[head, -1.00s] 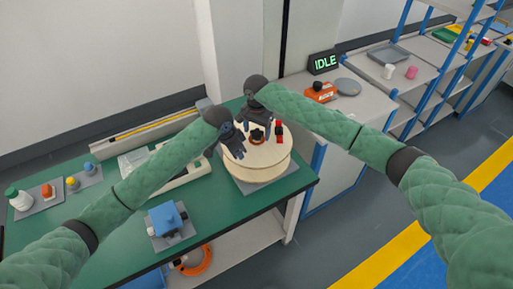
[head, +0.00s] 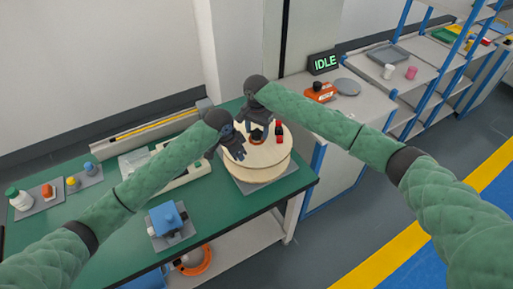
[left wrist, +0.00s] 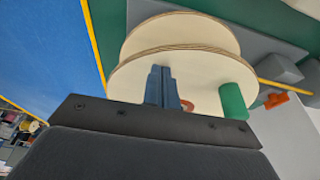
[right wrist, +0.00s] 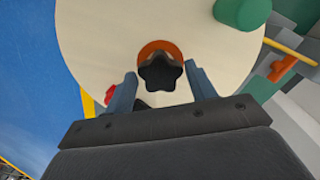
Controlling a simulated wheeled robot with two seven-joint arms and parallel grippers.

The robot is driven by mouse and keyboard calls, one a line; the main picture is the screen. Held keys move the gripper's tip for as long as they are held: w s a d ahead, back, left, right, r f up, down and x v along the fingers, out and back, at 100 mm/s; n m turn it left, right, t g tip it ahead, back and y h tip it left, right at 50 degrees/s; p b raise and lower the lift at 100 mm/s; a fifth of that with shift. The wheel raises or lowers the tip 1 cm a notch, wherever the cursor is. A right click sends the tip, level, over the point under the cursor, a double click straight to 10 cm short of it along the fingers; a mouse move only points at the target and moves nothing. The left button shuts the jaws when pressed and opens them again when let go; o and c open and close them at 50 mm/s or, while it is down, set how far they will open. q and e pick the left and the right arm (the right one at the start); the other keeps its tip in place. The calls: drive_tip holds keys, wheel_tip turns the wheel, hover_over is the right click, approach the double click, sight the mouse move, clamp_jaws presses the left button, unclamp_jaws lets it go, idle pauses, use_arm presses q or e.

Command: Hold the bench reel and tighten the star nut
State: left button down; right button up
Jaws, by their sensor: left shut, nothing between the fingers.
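The bench reel (head: 264,160) is a pale wooden spool on a grey plate at the right end of the green bench. The dark star nut (right wrist: 161,74) sits on an orange ring at the reel's centre. My right gripper (right wrist: 158,80) is open, its fingers on either side of the nut with gaps showing. In the head view it is above the reel's middle and partly hides the nut. My left gripper (head: 240,155) is shut and empty at the reel's left side; its fingers (left wrist: 162,87) stand together in front of the reel's face. Whether they touch it is unclear.
A green peg (left wrist: 232,101) stands on the reel's face, and a red part (head: 279,132) is near its right edge. A blue block (head: 167,217) and small bottles (head: 20,199) are on the bench. An IDLE sign (head: 324,63) stands behind on the grey counter.

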drive_tip(key=shift+f, duration=0.1)
drive_tip(key=c, duration=0.5)
drive_tip(key=m, duration=0.3)
drive_tip(key=shift+a+f, duration=0.1)
drive_tip(key=m, duration=0.3)
drive_tip(key=shift+m, duration=0.4)
drive_tip(key=shift+o, duration=0.3)
drive_tip(key=m, duration=0.3)
drive_tip(key=shift+s+m, duration=0.1)
drive_tip(key=shift+m, duration=0.3)
drive_tip(key=m, duration=0.3)
drive_tip(key=shift+m, duration=0.4)
drive_tip(key=o, duration=0.9)
